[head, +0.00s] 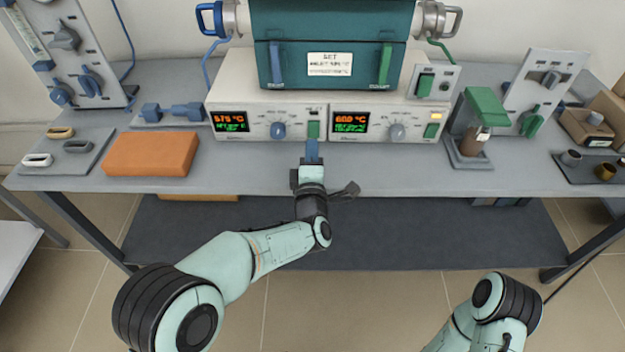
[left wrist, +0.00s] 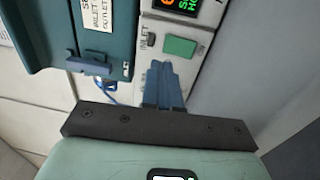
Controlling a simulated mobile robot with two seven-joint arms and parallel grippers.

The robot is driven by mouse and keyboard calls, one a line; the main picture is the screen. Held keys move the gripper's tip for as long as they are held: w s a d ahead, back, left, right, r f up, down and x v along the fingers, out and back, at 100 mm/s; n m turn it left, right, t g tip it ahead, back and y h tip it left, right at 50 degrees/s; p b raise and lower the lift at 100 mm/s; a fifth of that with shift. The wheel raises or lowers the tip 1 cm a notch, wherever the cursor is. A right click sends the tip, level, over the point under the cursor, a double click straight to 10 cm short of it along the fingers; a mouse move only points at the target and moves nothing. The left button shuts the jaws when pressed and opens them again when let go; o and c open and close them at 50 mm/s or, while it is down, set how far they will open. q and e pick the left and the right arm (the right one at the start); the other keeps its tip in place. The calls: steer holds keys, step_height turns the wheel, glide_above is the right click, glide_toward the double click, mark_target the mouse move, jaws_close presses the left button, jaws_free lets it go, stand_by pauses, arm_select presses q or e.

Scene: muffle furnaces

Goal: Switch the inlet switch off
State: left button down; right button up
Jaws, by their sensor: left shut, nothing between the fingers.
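The inlet switch, a green rocker (head: 313,130), sits on the white control panel (head: 270,112) between the two lit displays. In the left wrist view the green switch (left wrist: 180,46) shows near a printed INLET label (left wrist: 145,40). My left gripper (head: 312,145) has its blue fingers together, empty, just in front of and below the switch. In the left wrist view the shut fingertips (left wrist: 163,68) lie close below the green switch; I cannot tell whether they touch it. Which way the rocker is tipped is not clear. My right gripper is out of view; only part of my right arm shows.
A blue knob (head: 278,130) is left of the switch and a grey knob (head: 397,132) is right. Another green switch (head: 432,130) is at the panel's right end. An orange block (head: 151,154) lies on the bench (head: 255,178). The bench front is mostly clear.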

arm_select(q)
steer(key=s+p, duration=0.1)
steer(key=s, duration=0.6)
steer(key=shift+a+r, duration=0.15)
steer(key=shift+r, duration=0.25)
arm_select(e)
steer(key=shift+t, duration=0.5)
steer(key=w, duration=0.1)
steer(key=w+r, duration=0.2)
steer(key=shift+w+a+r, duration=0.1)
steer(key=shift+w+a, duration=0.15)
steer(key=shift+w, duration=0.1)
arm_select(q)
steer(key=shift+f, duration=0.15)
